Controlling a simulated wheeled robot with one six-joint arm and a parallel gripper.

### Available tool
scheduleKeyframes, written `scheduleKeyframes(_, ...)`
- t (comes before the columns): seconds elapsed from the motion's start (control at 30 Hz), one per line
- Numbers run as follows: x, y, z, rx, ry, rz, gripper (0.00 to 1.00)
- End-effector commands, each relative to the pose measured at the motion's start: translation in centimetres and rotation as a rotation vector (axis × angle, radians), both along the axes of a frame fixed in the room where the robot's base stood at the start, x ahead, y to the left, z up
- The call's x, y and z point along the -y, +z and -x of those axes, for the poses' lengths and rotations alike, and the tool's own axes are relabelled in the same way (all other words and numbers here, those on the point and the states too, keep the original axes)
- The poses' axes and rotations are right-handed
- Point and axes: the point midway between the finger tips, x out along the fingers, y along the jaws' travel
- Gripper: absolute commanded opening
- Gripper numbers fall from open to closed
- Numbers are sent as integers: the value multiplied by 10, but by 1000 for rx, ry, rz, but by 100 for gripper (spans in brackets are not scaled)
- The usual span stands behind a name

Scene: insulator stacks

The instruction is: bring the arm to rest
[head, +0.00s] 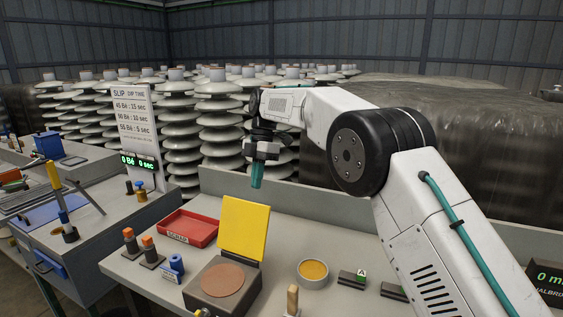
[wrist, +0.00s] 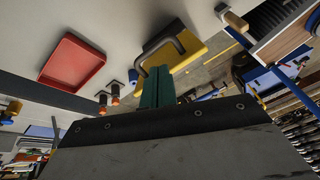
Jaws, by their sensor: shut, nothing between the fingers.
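My gripper (head: 257,176) hangs from the white arm in the middle of the head view, above the back part of the bench. Its teal fingers point down and are shut with nothing between them. The fingers also show in the wrist view (wrist: 157,86), side by side at the picture's middle. In the head view the gripper is above and behind the yellow panel (head: 244,228), apart from it.
A red scrap tray (head: 188,229), a dark block with a round brown pad (head: 222,281) and a bowl of yellow-brown stuff (head: 313,274) stand on the bench. A sign (head: 138,125) stands at left. Insulator stacks (head: 220,125) and a dark covered bulk (head: 460,140) are behind.

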Motion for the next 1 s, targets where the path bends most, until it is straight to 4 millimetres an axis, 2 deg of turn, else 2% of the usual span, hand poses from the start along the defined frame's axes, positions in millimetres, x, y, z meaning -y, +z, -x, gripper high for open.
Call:
scheduleKeyframes(0.03, 5, -13, 6, -26, -98, 50, 0)
scheduleKeyframes(0.13, 23, -18, 22, -47, -326, 149, 0)
scheduleKeyframes(0.3, 72, -5, 56, -55, -715, 293, 0)
scheduleKeyframes(0.47, 119, 11, 95, -48, -1017, 383, 0)
scheduleKeyframes(0.7, 185, 31, 162, -32, -1402, 467, 0)
scheduleKeyframes(1.0, 256, 39, 257, -12, -1799, 511, 0)
